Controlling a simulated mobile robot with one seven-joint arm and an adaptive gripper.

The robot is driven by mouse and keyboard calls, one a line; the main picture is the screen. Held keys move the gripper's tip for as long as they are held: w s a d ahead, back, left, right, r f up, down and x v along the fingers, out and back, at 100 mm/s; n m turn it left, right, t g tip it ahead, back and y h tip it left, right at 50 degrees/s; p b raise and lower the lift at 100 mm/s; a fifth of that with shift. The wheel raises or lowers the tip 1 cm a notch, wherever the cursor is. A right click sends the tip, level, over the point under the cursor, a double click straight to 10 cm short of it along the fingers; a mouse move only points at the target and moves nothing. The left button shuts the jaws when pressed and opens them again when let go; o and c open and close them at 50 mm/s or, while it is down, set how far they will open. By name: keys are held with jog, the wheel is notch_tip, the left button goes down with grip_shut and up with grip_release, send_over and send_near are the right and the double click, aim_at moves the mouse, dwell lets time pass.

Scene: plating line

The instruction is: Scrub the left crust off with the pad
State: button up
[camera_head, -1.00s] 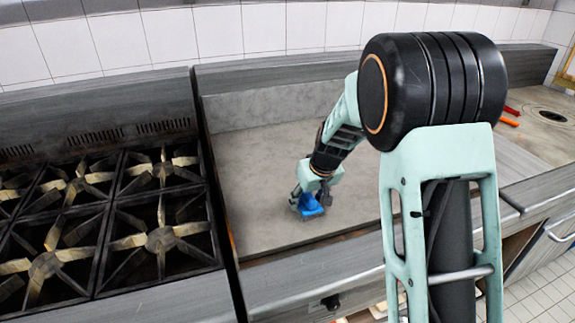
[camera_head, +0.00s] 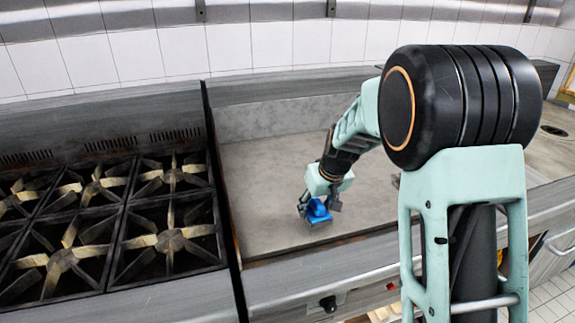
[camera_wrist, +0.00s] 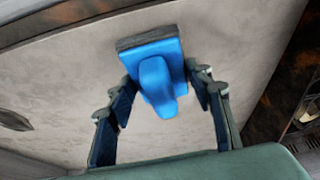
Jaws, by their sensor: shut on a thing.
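My gripper (camera_head: 318,207) is shut on the blue handle of the scrub pad (camera_head: 319,216). The wrist view shows the pad (camera_wrist: 148,42) between the fingers, its grey block at the far end of the blue grip. No left crust can be made out on the plate; anything under the pad is hidden. A dark patch (camera_wrist: 14,121) lies at the left edge in the wrist view; I cannot tell what it is.
A burner range (camera_head: 110,225) with several star-shaped grates stands left of the plate. A grey backsplash (camera_head: 265,118) rises behind it. A front ledge with a black knob (camera_head: 328,304) runs along the near side. The plate's left and back areas are clear.

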jog(key=shift+r+p, duration=0.95)
jog(key=shift+r, duration=0.95)
